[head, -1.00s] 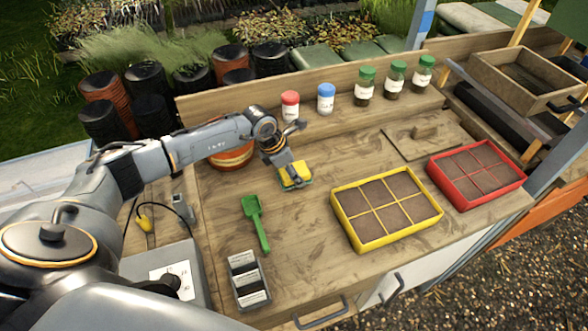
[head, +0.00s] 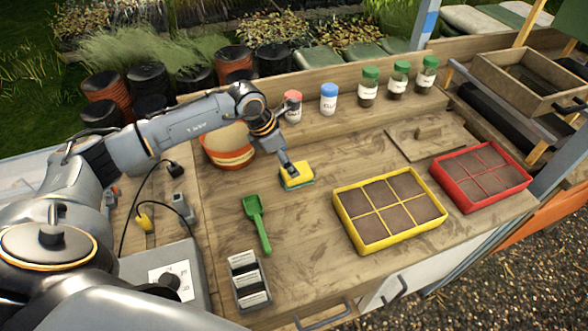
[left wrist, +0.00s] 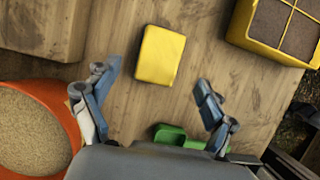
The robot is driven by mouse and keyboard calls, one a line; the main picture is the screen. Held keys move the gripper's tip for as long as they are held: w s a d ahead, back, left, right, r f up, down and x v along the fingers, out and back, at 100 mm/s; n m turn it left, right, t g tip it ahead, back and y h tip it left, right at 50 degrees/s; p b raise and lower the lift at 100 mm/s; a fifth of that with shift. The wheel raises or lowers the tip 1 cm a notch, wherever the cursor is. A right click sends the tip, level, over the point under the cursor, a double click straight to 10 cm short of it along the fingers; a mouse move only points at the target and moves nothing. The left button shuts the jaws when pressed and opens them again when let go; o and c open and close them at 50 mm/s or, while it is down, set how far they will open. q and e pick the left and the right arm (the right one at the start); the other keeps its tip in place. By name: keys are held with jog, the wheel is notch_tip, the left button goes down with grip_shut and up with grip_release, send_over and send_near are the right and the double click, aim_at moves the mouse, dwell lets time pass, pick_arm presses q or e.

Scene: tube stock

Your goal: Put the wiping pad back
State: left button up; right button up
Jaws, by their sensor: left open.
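The wiping pad (head: 297,174) is a yellow block with a green underside. It lies on the wooden bench, left of the yellow seed tray. In the left wrist view the pad (left wrist: 160,55) lies flat on the wood, beyond the fingertips. My left gripper (head: 284,158) is just above and behind the pad in the head view. In the left wrist view its fingers (left wrist: 157,88) are spread wide with nothing between them. My right gripper is not in view.
A yellow tray (head: 366,246) and a red tray (head: 468,204) stand to the right. A green scoop (head: 256,222) and a label box (head: 232,272) lie in front. An orange pot (head: 229,161) stands at left. Lidded jars (head: 329,100) line the back shelf. Bare wood surrounds the pad.

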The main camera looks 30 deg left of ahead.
pick_arm(q)
jog(key=shift+b+v, duration=0.35)
jog(key=shift+v, duration=2.35)
jog(key=shift+f, duration=0.1)
